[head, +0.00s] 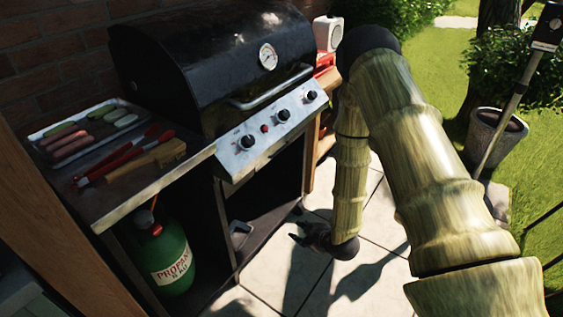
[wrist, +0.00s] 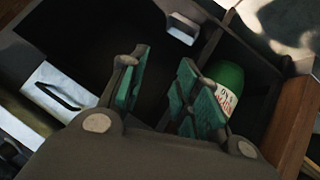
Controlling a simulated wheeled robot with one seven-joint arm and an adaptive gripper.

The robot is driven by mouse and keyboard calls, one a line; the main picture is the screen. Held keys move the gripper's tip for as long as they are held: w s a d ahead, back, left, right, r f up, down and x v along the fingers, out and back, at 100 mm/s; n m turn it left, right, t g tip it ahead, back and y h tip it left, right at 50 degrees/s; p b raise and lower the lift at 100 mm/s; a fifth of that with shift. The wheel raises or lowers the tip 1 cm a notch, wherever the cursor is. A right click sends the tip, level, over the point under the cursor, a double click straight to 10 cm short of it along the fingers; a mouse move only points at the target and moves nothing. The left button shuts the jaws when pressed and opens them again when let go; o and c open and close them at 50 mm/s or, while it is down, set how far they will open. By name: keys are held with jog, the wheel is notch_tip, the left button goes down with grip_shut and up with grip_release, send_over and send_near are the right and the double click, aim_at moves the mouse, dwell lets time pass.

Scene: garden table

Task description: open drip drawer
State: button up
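In the wrist view, a pale silver panel with a dark handle bar (wrist: 60,92), which looks like the drip drawer front, is at the left beside the dark cabinet opening. How far it is pulled out is unclear. I cannot make it out in the head view. My gripper (wrist: 160,88) is open and empty, with its green-padded fingers apart. The panel is left of the fingers and not between them. In the head view, my gripper (head: 312,238) is low in front of the grill (head: 215,75), and its fingers are small and dark.
A green propane tank (head: 172,258) stands in the cabinet under the side shelf; it also shows in the wrist view (wrist: 226,82). A smaller silver piece (head: 240,234) is low in the cabinet. Food and tongs lie on the shelf. Paving in front is clear.

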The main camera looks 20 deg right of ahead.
jog(key=w+d+f+n+t+y+b, duration=0.1)
jog(key=w+d+n+t+b, duration=0.2)
jog(key=w, duration=0.7)
jog(key=n+t+y+b, duration=0.3)
jog(key=n+y+b, duration=0.5)
jog(key=n+b, duration=0.5)
send_near(280, 149)
jog(key=x, duration=0.3)
jog(key=b+x, duration=0.1)
jog(key=x, duration=0.6)
jog(key=shift+w+f+b, duration=0.15)
jog(key=shift+f+b, duration=0.15)
jog(key=shift+b, duration=0.1)
grip_shut()
